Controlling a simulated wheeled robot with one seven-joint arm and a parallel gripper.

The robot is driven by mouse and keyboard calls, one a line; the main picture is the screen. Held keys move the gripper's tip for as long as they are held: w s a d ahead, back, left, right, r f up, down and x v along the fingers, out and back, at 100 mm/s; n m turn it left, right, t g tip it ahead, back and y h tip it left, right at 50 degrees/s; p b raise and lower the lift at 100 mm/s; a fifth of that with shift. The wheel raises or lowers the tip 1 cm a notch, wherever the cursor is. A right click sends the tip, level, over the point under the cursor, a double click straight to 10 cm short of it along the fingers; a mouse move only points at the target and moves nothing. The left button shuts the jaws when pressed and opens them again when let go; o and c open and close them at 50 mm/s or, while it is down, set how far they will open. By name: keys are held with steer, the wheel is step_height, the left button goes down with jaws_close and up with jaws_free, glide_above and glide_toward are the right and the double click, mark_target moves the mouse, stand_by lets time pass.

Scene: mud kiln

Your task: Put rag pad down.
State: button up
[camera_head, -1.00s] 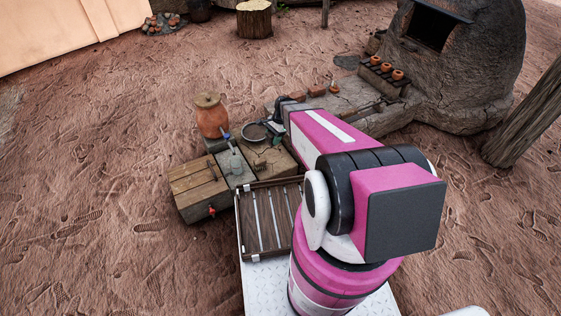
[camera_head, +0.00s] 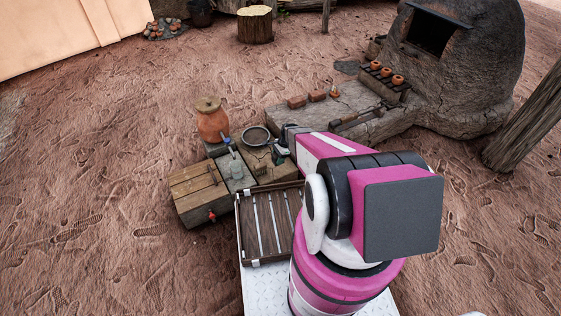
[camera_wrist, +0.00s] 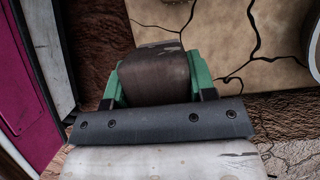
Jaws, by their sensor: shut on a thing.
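The rag pad (camera_wrist: 153,77) is a dark brown, rounded bundle in the wrist view. My gripper (camera_wrist: 157,82) is shut on it, with a green finger on each side. Behind the pad lies a pale tan, cracked surface (camera_wrist: 235,35); I cannot tell whether the pad touches it. The pad cannot be made out there.
A round dark-rimmed dish (camera_head: 255,136) stands left of my gripper. A slatted tray (camera_head: 268,222) lies in front. The kiln (camera_head: 465,70) stands back right, beside a low ledge with bricks (camera_head: 317,96).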

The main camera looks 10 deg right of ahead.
steer(key=w+d+f, duration=0.1)
steer(key=w, duration=0.1)
steer(key=w+d+f, duration=0.1)
steer(key=w+f, duration=0.1)
steer(key=shift+d, duration=0.15)
steer(key=shift+s+f, duration=0.1)
steer(key=shift+f, duration=1.7)
steer(key=shift+f, duration=0.15)
steer(key=o, duration=0.8)
steer(key=v, duration=1.2)
steer(key=s+a+r+n+h, duration=0.1)
steer(key=s+r+n, duration=0.3)
steer(key=s+r, duration=0.3)
steer(key=s+a+r+n+t+h, duration=0.1)
steer(key=s+r+n, duration=0.4)
steer(key=r, duration=0.8)
steer(key=s+a+r+n+h, duration=0.2)
steer(key=s+r+n, duration=0.3)
steer(key=s+r, duration=0.5)
steer(key=shift+s+r, duration=0.1)
steer(key=shift+s, duration=0.2)
